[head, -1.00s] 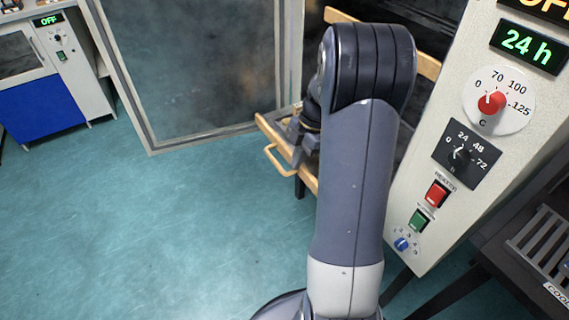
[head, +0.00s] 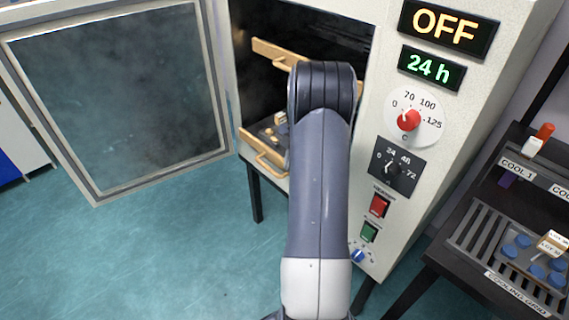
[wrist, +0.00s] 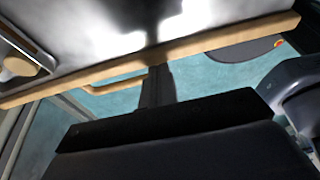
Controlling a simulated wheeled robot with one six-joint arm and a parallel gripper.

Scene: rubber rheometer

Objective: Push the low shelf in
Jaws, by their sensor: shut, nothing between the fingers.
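The low shelf (head: 250,143) has a pale wooden front bar with a loop handle, and sits at the mouth of the open oven cabinet. Its front is close to the opening, with the handle sticking out. Small pale items (head: 280,120) lie on it; its right part is hidden behind my arm. In the wrist view the wooden bar (wrist: 215,40) crosses the top with its handle. My gripper (wrist: 157,72) is shut and empty, its tip at the bar; whether it touches cannot be told. In the head view my arm hides the gripper.
The oven door (head: 120,95) stands open at left. An upper shelf (head: 275,52) is above the low one. The control panel (head: 400,150) is right of the opening, showing OFF and 24 h. A dark cooling rack (head: 480,235) stands at right. The floor at left is clear.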

